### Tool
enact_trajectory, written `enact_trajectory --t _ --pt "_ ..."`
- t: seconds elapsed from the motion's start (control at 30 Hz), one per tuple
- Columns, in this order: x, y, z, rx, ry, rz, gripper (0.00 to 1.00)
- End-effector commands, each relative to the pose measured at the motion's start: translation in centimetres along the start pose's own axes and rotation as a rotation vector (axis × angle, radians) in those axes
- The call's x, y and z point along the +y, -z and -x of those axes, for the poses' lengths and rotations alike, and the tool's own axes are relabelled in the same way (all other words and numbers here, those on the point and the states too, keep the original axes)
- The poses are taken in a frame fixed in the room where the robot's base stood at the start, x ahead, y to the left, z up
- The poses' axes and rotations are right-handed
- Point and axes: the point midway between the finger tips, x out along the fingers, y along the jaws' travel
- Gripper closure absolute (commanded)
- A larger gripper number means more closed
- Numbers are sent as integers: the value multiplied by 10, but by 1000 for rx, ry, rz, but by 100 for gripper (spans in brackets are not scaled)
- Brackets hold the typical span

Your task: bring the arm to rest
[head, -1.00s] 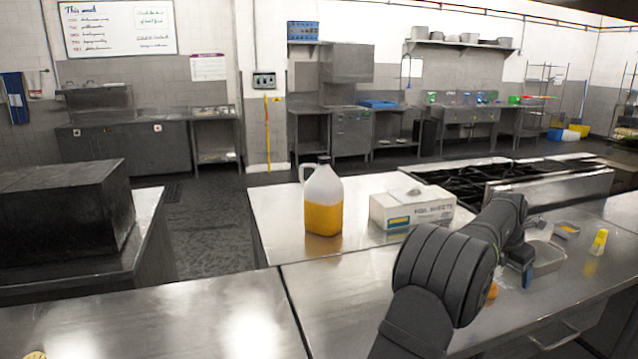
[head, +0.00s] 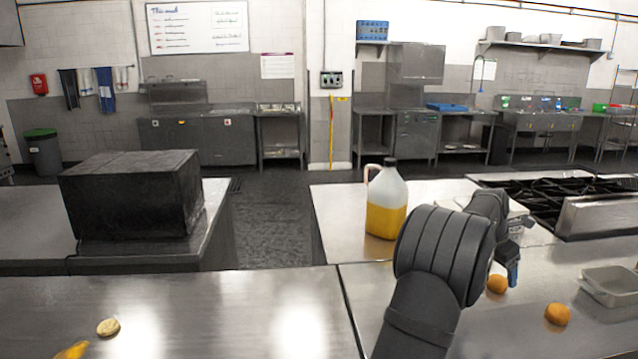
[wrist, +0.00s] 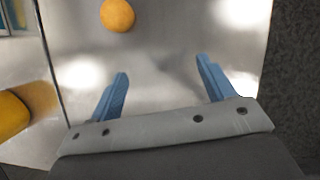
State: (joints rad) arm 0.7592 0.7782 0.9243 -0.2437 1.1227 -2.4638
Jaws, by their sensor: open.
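My gripper (head: 512,274) is at the right of the head view, above the steel counter (head: 230,310). In the wrist view its two blue fingers (wrist: 162,88) are spread wide with nothing between them. An orange (wrist: 117,15) lies on the steel beyond the fingers in the wrist view. In the head view one orange (head: 497,284) sits close to the gripper and another orange (head: 557,314) lies further right. My arm reaches up from the bottom edge and hides part of the counter.
A jug of yellow liquid (head: 386,205) stands behind my arm. A metal pan (head: 611,284) is at the right edge, and a stove (head: 560,200) behind it. A round tan item (head: 108,327) and a yellow item (head: 72,351) lie at left. The counter's middle left is clear.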

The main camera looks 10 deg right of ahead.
Motion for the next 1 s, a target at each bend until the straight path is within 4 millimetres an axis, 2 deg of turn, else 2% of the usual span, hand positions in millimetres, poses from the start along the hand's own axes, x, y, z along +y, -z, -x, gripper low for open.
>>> enact_trajectory --t 0.4,1.0 --pt "58 58 25 -1 -11 27 25" --pt "124 151 63 0 -25 61 25"
